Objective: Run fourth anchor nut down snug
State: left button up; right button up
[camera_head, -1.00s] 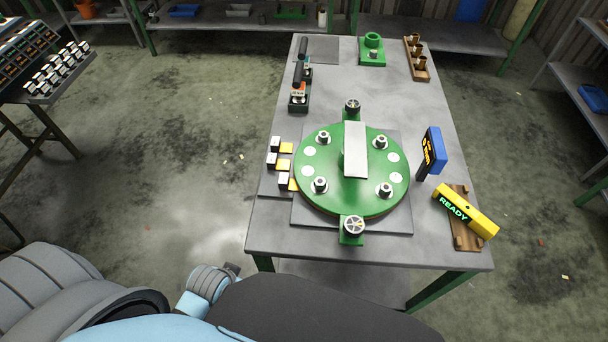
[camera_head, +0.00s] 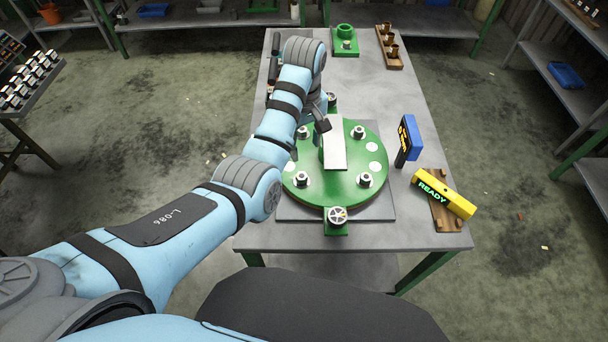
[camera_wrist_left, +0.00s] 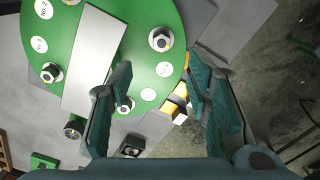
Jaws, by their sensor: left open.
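The green round plate (camera_head: 330,195) lies on the table with a pale flat bar (camera_head: 334,150) across its middle. Bolts with nuts stand around it: front left (camera_head: 302,180), front right (camera_head: 365,180), back right (camera_head: 358,132) and back left (camera_head: 302,132). My left gripper (camera_head: 316,124) hangs over the plate's back left part, partly hidden by my arm. In the left wrist view, the open left gripper (camera_wrist_left: 160,95) has nothing between its fingers. A nut on its bolt (camera_wrist_left: 160,39) shows just beyond the fingertips, and another (camera_wrist_left: 51,73) shows at left. My right gripper is out of view.
A yellow tool reading READY (camera_head: 445,193) rests on a wooden stand (camera_head: 443,218) at the right. A blue device (camera_head: 410,138) stands beside the plate. Clamp knobs sit at front (camera_head: 337,215) and back (camera_head: 332,98). White and yellow blocks (camera_wrist_left: 181,100) lie near the plate.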

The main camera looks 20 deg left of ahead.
aim_at(303, 178)
pick_arm(q)
notch_tip(303, 178, down, 14)
jog(key=b, duration=0.3)
jog(key=shift+a+f, duration=0.1)
jog(key=shift+f, duration=0.05)
jog(key=shift+s, duration=0.1)
jog(key=shift+c, duration=0.2)
grip_shut()
